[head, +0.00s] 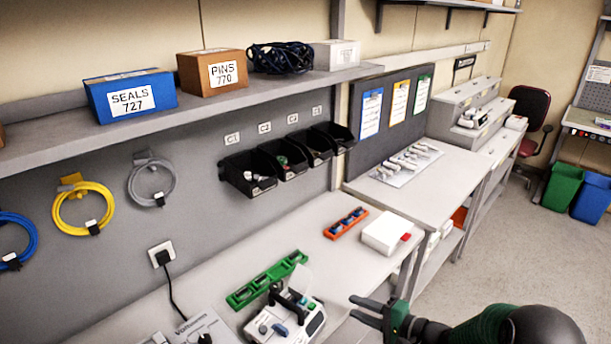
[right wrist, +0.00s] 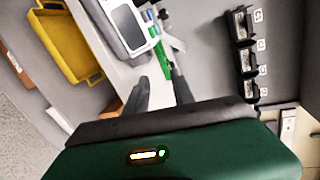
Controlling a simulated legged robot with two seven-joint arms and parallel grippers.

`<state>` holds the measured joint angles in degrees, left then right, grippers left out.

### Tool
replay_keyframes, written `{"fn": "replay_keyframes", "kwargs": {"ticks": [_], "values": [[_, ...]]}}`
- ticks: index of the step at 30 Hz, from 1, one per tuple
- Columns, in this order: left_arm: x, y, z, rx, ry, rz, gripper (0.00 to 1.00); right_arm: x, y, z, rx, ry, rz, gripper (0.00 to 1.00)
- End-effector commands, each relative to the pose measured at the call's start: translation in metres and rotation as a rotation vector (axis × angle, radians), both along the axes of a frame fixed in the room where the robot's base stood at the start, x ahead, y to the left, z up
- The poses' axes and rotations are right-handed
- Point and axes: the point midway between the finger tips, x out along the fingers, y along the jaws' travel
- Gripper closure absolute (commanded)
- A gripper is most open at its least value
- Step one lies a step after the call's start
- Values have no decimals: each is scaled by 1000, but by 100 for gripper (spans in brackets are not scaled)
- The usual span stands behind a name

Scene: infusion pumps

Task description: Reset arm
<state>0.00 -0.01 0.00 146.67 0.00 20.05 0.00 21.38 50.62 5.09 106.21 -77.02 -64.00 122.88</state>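My right arm comes in from the lower right in the head view. Its green and black gripper (head: 353,307) is open and empty, just off the front edge of the grey workbench (head: 345,270). In the right wrist view the two dark fingers (right wrist: 160,82) are spread apart with nothing between them. A white and dark infusion pump device (head: 287,320) stands on the bench to the left of the gripper, apart from it. My left gripper is in neither view.
A green rack (head: 267,279), an orange tray (head: 346,223) and a white box (head: 387,232) are on the bench. Black bins (head: 248,173) hang on the wall. A yellow bin (right wrist: 66,48) shows in the right wrist view.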

Motion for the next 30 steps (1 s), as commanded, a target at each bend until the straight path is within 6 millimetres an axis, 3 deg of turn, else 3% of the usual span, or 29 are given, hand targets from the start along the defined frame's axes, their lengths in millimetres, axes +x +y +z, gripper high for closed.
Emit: {"fn": "replay_keyframes", "kwargs": {"ticks": [5, 8, 11, 15, 18, 22, 25, 30], "values": [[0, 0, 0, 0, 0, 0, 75, 15, -21, 10, -368, -131, -113, 70], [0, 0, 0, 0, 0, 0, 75, 6, -42, 14, -657, -164, -150, 70], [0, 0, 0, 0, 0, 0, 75, -23, -63, 15, -934, -134, -126, 70], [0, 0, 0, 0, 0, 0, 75, -91, -81, 11, -1233, -25, 27, 70], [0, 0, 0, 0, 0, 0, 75, -154, -80, 6, -1353, 68, 217, 70], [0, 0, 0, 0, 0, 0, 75, -221, -68, 1, -1385, 136, 444, 70], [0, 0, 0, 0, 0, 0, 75, -249, -59, -1, -1376, 152, 550, 70], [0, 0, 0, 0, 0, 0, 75, -260, -56, -2, -1368, 157, 596, 70]]}}
